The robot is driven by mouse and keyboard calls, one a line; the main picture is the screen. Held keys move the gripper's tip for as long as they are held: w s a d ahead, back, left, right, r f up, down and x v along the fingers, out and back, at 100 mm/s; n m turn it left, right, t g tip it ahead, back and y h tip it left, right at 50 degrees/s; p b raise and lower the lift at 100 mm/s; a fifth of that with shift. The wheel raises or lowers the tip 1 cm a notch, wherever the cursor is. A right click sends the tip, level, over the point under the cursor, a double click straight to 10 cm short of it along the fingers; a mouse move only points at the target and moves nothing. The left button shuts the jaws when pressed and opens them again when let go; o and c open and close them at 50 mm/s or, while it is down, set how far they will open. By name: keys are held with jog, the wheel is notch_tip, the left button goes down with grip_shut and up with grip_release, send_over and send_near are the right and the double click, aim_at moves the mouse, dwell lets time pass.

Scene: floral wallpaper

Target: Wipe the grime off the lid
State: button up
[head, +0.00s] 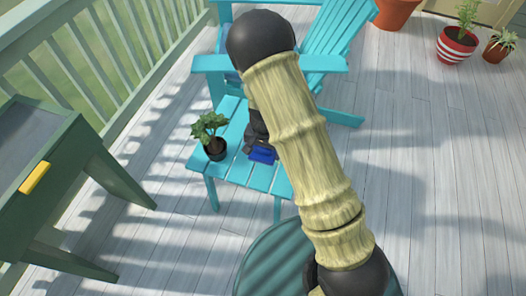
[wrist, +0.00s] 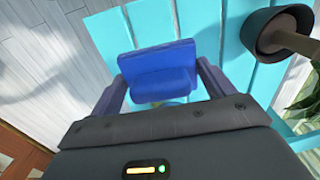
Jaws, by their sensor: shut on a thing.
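My gripper (wrist: 160,82) is shut on a blue block-like thing (wrist: 156,62), perhaps a scrubber, held between its two fingers. In the head view the blue thing (head: 263,155) shows at the small turquoise table (head: 232,171), below my dark gripper. I cannot tell whether it touches the slats. A dark green stand at the left has a flat grey top (head: 40,137) with a yellow piece (head: 34,177) on its front edge; this looks like the lid. Its far left is cut off by the frame. No grime is clearly visible on it.
A potted plant (head: 212,136) stands on the turquoise table, left of my gripper; its pot (wrist: 283,33) is close by in the wrist view. A turquoise chair (head: 325,48) stands behind. Open deck boards (head: 165,235) lie between table and green stand.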

jog(key=o, duration=0.5)
jog(key=c, duration=0.3)
jog(key=w+d+r+n, duration=0.2)
jog(key=d, duration=0.4)
jog(key=w+d+r+n, duration=0.2)
jog(key=d+r, duration=0.1)
jog(key=d, duration=0.4)
jog(key=shift+d, duration=0.3)
jog(key=shift+w+d, duration=0.1)
